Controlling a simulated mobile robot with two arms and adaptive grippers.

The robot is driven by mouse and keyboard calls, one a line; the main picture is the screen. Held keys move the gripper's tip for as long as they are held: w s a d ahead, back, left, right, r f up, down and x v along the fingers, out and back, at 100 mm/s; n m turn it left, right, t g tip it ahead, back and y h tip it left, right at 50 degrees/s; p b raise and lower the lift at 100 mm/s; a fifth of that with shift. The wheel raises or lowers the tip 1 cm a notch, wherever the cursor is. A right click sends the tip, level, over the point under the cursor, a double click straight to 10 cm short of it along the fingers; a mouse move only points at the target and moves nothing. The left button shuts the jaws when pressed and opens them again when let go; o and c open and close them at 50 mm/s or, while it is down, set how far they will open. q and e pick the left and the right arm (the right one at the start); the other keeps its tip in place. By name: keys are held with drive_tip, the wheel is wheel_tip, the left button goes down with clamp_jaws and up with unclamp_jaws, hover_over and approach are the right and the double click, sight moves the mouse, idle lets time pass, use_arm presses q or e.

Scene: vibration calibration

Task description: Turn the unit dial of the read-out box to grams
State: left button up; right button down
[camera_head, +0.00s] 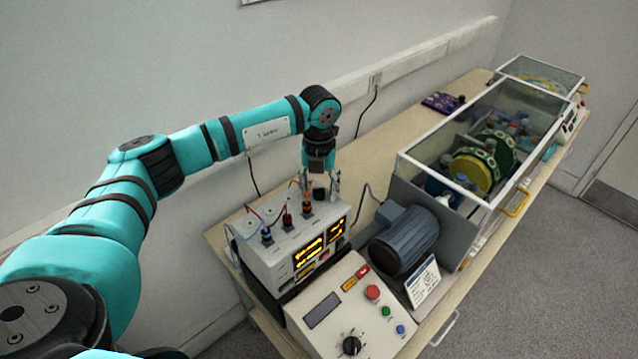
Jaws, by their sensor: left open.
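The read-out box (262,262) is a light grey case with lit yellow displays (309,252) on its front. Coloured plugs and leads stand on its top. My left gripper (321,190) points down at the back right corner of the box's top, with its fingers apart. A small dark shape (318,194) shows between the fingertips and may be the unit dial; its setting is too small to read. I cannot tell whether the fingers touch it. My right gripper is not in view.
A sloped control panel (330,338) with a black knob (351,346) and coloured buttons stands in front. A grey motor (404,240) is right of the box. A glazed enclosure (430,165) fills the right bench. Bare bench top (385,150) lies behind.

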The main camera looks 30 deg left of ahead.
use_arm(q)
drive_tip(key=c, duration=0.4)
clamp_jaws()
